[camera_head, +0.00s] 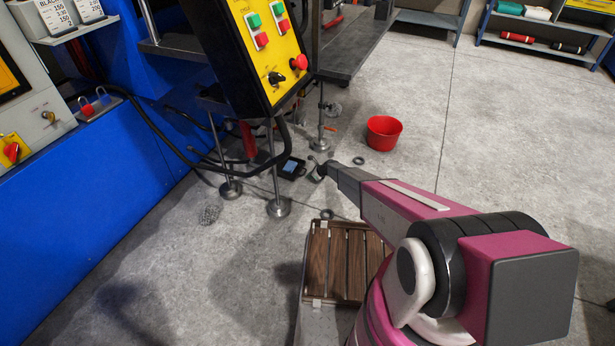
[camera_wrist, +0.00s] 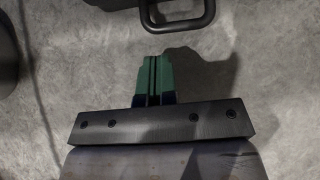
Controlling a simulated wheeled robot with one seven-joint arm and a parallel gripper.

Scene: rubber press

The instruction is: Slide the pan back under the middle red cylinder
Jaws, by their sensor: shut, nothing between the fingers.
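The pan (camera_head: 291,168) is a small dark square tray with a bluish inside, flat on the concrete floor near the machine's legs. Its black loop handle (camera_wrist: 180,22) shows at the top of the wrist view. One red cylinder (camera_head: 249,140) stands under the machine, to the left of and behind the pan, partly covered by a black cable. Other red cylinders cannot be made out there. My gripper (camera_wrist: 155,58) has green fingers pressed together, empty, just short of the handle and apart from it in the picture. In the head view my gripper (camera_head: 316,174) is small, just right of the pan.
Metal legs on round feet (camera_head: 278,208) stand left and front of the pan. The yellow control panel (camera_head: 268,45) and its looping cable (camera_head: 225,168) hang above. A red bucket (camera_head: 384,132) stands right. A wooden slatted platform (camera_head: 345,260) is nearer. Floor at right is open.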

